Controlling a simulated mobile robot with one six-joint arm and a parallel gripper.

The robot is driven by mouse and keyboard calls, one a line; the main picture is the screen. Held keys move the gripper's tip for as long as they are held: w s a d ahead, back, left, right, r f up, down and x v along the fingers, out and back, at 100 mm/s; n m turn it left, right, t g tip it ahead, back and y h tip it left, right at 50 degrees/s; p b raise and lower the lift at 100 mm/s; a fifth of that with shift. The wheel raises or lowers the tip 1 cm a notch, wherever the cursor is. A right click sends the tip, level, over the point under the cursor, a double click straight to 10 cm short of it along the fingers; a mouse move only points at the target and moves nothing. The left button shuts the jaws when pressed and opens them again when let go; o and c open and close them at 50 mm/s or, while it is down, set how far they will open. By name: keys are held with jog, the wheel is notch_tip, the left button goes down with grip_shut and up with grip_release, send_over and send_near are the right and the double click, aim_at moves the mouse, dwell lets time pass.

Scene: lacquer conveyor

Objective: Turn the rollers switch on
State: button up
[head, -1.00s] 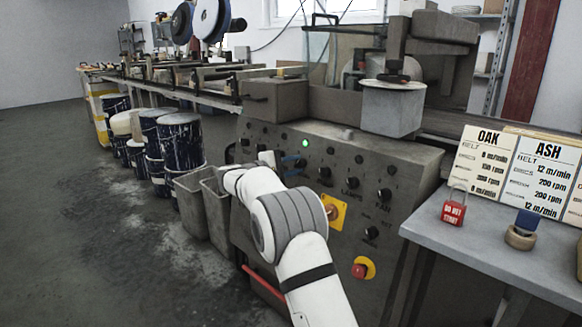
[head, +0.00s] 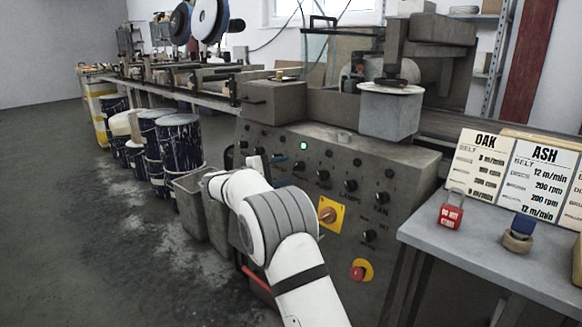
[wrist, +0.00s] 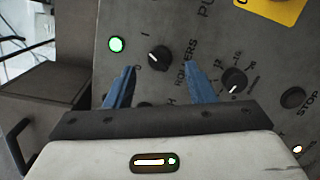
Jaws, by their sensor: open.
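The rollers switch is a black rotary knob (wrist: 159,58) on the grey control panel, beside the ROLLERS lettering and with I and 0 marks around it. Its white pointer appears turned toward the 0. My gripper (wrist: 160,65) is open, its two blue fingers on either side of the knob in the wrist view. They look empty; I cannot tell how far they stand off the panel. In the head view my arm and wrist hide much of the panel's left part, and only a bit of blue finger shows.
A lit green lamp (wrist: 116,44) is left of the knob; a scaled dial (wrist: 233,79) and a STOP button (wrist: 292,98) are right.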

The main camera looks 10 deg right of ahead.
jog(key=shift+p+v, duration=0.35)
jog(key=shift+v, duration=1.6)
jog(key=s+d+r+m+g+y+p, duration=0.25)
jog(key=s+d+r+p, duration=0.25)
jog(key=s+r+p, duration=0.4)
jog(key=s+d+r+m+g+y+p, duration=0.1)
jog(key=s+d+r+g+y+p, duration=0.25)
jog(key=s+d+r+p, duration=0.6)
jog(key=s+a+r+m+y+p, duration=0.1)
jog(key=s+a+m+y+p, duration=0.1)
jog(key=s, duration=0.7)
jog(key=s+a+r+m+y+p, duration=0.2)
jog(key=s+a+y+p, duration=0.1)
jog(key=s+p, duration=0.4)
jog(key=s+a+r+m+y+p, duration=0.1)
jog(key=s+y+p, duration=0.3)
jog(key=s, duration=0.7)
jog(key=shift+s+a+r+m+t+p, duration=0.35)
jog(key=shift+a+m, duration=0.3)
jog(key=shift+a, duration=0.25)
